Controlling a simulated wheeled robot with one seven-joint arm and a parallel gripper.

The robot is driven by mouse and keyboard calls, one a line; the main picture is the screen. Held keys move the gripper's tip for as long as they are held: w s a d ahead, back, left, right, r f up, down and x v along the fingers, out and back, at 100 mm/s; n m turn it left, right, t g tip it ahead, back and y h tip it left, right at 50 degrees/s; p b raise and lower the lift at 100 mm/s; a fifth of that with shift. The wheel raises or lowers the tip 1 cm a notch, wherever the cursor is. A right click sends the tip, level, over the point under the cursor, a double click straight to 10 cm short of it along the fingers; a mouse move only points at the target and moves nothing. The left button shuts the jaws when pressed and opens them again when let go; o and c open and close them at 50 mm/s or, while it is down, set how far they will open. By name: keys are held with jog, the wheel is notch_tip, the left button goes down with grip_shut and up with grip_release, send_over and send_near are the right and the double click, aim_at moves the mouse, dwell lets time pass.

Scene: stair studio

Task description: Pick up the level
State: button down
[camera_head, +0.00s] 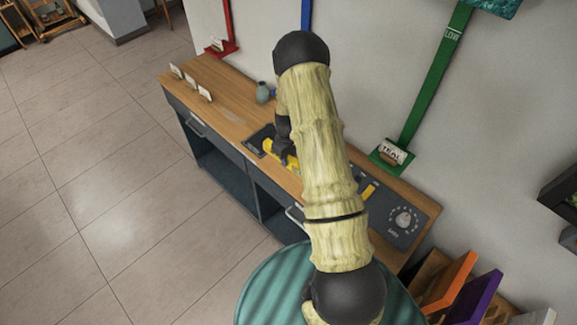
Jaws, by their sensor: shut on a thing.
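A yellow level (269,146) is at the middle of the wooden counter, over or beside a dark tray (254,141). My gripper (279,151) is shut on the level. My own arm covers most of the gripper and part of the level. I cannot tell whether the level touches the counter or is raised off it.
The wooden counter (225,100) has drawers and open shelves below. Small white cards (190,80) stand at its left end, and a grey-green vase (263,92) stands behind the level. A dial panel (403,222) is at the right.

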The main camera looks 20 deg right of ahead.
jog(key=shift+r+b, duration=0.4)
jog(key=shift+r, duration=1.7)
jog(key=s+a+r+m+p, duration=0.2)
jog(key=s+a+m+p, duration=0.2)
jog(key=a+p, duration=0.4)
jog(key=s+a, duration=0.1)
jog(key=a, duration=0.2)
jog(key=shift+s+r+m, duration=0.2)
jog(key=shift+s+m, duration=0.1)
jog(key=shift+s, duration=0.1)
